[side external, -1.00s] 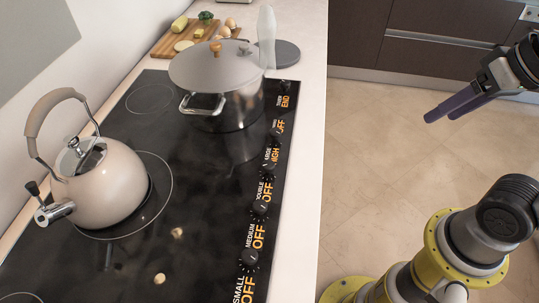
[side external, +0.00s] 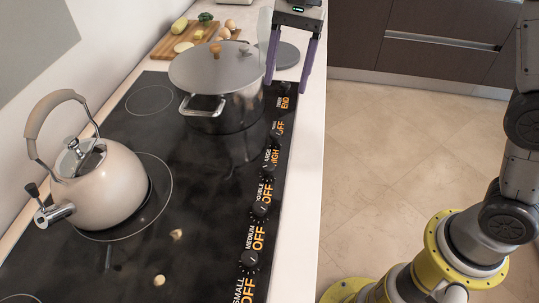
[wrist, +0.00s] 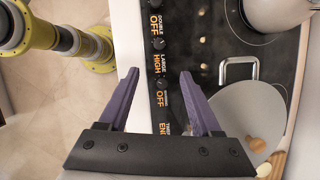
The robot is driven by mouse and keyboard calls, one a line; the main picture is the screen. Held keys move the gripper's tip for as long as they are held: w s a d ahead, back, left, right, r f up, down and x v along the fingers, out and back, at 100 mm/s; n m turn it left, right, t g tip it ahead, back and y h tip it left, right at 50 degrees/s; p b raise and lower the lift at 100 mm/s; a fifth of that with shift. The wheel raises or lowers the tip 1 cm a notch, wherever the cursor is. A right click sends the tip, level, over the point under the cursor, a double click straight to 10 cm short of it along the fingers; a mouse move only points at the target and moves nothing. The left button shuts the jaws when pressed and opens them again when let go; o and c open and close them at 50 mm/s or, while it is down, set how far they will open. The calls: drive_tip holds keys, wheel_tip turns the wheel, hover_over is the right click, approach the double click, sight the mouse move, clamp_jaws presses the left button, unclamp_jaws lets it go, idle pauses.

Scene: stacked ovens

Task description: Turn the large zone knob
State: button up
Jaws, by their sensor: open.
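The large zone knob (side external: 268,166) is a small black knob beside the orange "HIGH" reading labelled LARGE, on the cooktop's control strip. My gripper (side external: 289,88), with two purple fingers, is open and empty. It hangs fingers down over the far end of the strip, by the END label, apart from the large knob. It also shows in the wrist view (wrist: 160,80).
A lidded steel pot (side external: 215,85) stands just left of my gripper. A kettle (side external: 105,185) sits at the cooktop's left. Other knobs line the strip, including the double knob (side external: 261,208) and medium knob (side external: 249,258). The floor (side external: 400,150) to the right is clear.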

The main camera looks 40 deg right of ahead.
drive_tip(key=g, duration=0.1)
approach(269, 165)
drive_tip(key=x, duration=0.8)
clamp_jaws()
idle(0.3)
